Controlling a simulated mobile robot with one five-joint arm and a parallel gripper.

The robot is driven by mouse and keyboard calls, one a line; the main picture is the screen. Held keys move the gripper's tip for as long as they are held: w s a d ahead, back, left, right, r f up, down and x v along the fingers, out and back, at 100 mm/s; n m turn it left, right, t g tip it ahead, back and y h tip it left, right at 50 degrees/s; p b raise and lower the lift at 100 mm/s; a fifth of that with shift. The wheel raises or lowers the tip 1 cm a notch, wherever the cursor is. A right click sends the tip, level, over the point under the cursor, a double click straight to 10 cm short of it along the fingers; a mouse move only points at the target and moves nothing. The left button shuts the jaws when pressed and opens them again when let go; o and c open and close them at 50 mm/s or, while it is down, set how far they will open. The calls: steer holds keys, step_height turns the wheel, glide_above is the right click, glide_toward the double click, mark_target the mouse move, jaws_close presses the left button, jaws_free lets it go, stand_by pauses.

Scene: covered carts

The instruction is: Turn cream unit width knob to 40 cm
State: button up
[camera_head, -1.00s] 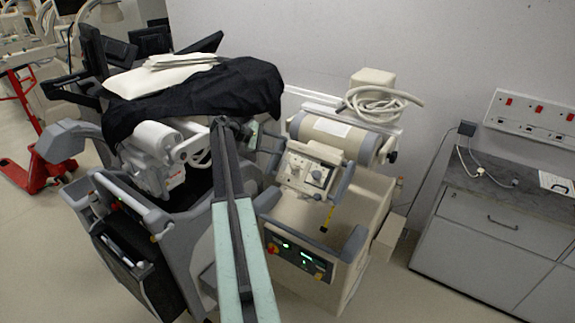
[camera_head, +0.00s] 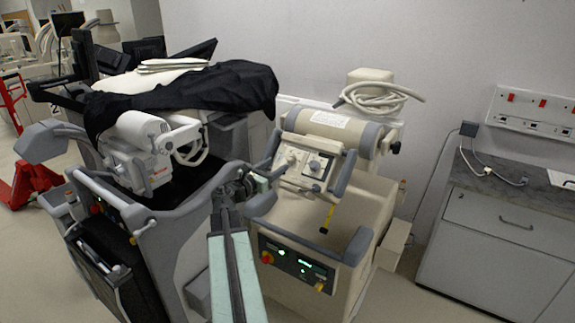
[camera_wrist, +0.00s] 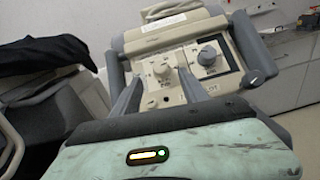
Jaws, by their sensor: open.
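The cream unit (camera_head: 345,210) stands right of centre in the head view. Its tilted collimator panel (camera_head: 331,147) carries a pale knob (camera_head: 291,157) on the left and a grey knob (camera_head: 315,165) on a dark-edged plate on the right. In the wrist view the pale knob (camera_wrist: 161,70) lies ahead between the fingers, and the grey knob (camera_wrist: 207,55) is to the right. My gripper (camera_wrist: 157,82) is open and empty, its fingers pointing at the panel's lower edge. In the head view my gripper (camera_head: 265,178) is at the panel's left side. The width scale is too small to read.
A grey cart (camera_head: 180,215) under a black cloth (camera_head: 215,88) stands close on the left. Grey handles (camera_head: 345,172) flank the panel. A lit console (camera_head: 296,263) is below. A cabinet (camera_head: 500,225) stands at the right.

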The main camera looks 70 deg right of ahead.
mark_target(289, 157)
steer(key=x, duration=0.7)
steer(key=shift+s+d, duration=0.15)
steer(key=shift+d, duration=0.25)
jaws_close()
steer(key=shift+w+d+m+g, duration=0.1)
steer(key=shift+w+m+g, duration=0.1)
steer(key=shift+m+g, duration=0.5)
steer(key=shift+m+g+y, duration=0.3)
steer(key=shift+m+y, duration=0.2)
steer(key=shift+m, duration=0.2)
steer(key=shift+s+m+g, duration=0.15)
steer(key=shift+m+g, duration=0.15)
jaws_free()
steer(key=shift+a, duration=0.25)
